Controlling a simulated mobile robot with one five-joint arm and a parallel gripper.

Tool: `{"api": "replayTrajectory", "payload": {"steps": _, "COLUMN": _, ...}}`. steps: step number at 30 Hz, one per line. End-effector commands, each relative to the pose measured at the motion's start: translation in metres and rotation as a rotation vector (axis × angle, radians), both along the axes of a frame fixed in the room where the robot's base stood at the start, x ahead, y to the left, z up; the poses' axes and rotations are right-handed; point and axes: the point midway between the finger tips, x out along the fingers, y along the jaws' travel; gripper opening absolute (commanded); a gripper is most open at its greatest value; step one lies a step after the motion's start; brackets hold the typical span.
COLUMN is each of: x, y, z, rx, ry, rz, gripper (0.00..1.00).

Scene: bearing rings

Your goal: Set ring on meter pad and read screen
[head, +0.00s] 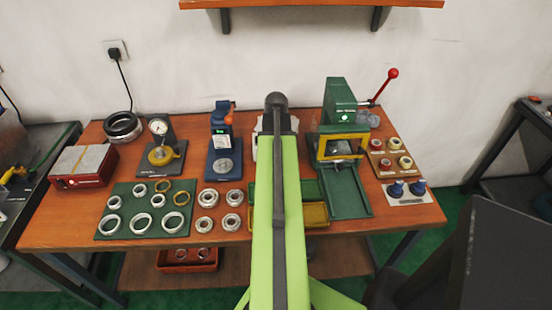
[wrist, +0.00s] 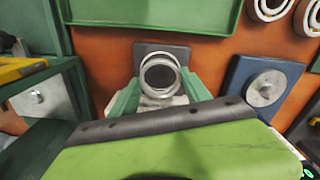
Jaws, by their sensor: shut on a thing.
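My gripper (wrist: 160,93) shows in the wrist view, its two green fingers shut on a silver ring (wrist: 160,66). In the head view my own arm hides the gripper and the ring. Behind the ring, in the wrist view, is a dark grey square pad (wrist: 179,50) with a pale body (wrist: 152,103) nearer me. The ring overlaps the pad; I cannot tell whether it touches it. A pale device (head: 261,124) peeks out beside my arm in the head view, its screen hidden. Left of it stands a blue device (head: 222,142) with a small green display and a round metal plate.
A green press (head: 340,105) with a red-knobbed lever stands right of my arm. A green tray (wrist: 150,12) lies beyond the pad in the wrist view. Several bearings (head: 208,198) and a green mat (head: 123,225) with rings lie left. A dial gauge (head: 160,135) stands behind them.

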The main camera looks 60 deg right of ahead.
Motion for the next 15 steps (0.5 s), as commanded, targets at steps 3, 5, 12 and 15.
{"api": "replayTrajectory", "payload": {"steps": 3, "x": 0.0002, "y": 0.0001, "z": -0.0032, "rx": 0.000, "ry": 0.000, "rz": 0.000, "gripper": 0.16}}
{"api": "replayTrajectory", "payload": {"steps": 5, "x": 0.0003, "y": 0.0001, "z": -0.0043, "rx": 0.000, "ry": 0.000, "rz": 0.000, "gripper": 0.16}}
{"api": "replayTrajectory", "payload": {"steps": 12, "x": 0.0007, "y": 0.0002, "z": -0.0086, "rx": 0.000, "ry": 0.000, "rz": 0.001, "gripper": 0.16}}
{"api": "replayTrajectory", "payload": {"steps": 15, "x": 0.0007, "y": 0.0003, "z": -0.0104, "rx": 0.000, "ry": 0.000, "rz": 0.001, "gripper": 0.16}}
